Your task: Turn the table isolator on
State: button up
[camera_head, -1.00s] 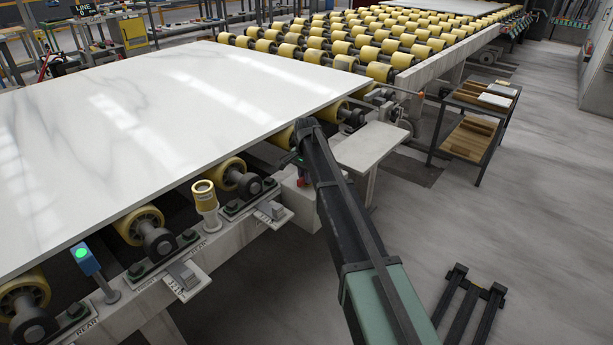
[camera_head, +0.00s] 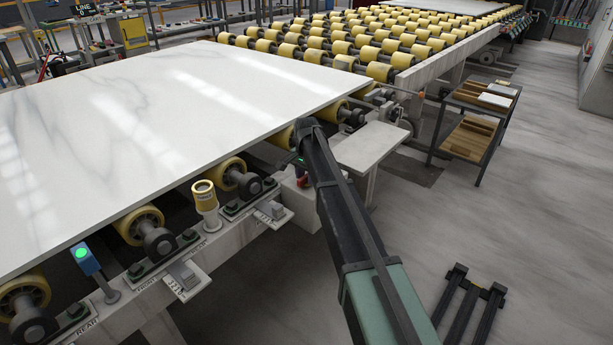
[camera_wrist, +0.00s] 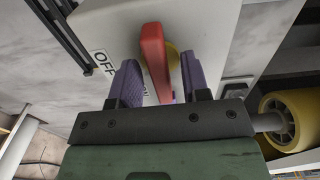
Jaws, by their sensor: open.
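The table isolator is a pale box (camera_wrist: 205,30) with a red lever (camera_wrist: 153,55), seen close up in the wrist view. An OFF label (camera_wrist: 104,62) is left of the lever, and another label near the lever's lower end is mostly hidden by my gripper. My gripper (camera_wrist: 160,82) is open, with one purple finger on each side of the lever's lower part. Gaps show between fingers and lever; I cannot tell whether either touches. In the head view a bit of the red lever (camera_head: 303,182) shows beside my arm, which hides most of the gripper.
A large white stone slab (camera_head: 180,120) lies on yellow rollers left of my arm. A small pale shelf (camera_head: 370,147) juts out right of the arm. A yellow roller (camera_wrist: 292,118) is close to the gripper's right side. A rack (camera_head: 475,125) stands farther right; the floor there is mostly clear.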

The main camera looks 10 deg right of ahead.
aim_at(306, 175)
notch_tip(306, 175, up, 11)
jog(key=p, duration=1)
jog(key=shift+p, duration=0.35)
jog(key=shift+f, duration=0.1)
jog(key=s+r+n+p, duration=0.2)
jog(key=s+n, duration=0.1)
jog(key=s, duration=0.9)
jog(key=s+r+n+p, duration=0.3)
jog(key=s, duration=1)
jog(key=s+r+n+p, duration=0.3)
jog(key=s+n, duration=0.1)
jog(key=s, duration=0.8)
jog(key=shift+s, duration=0.3)
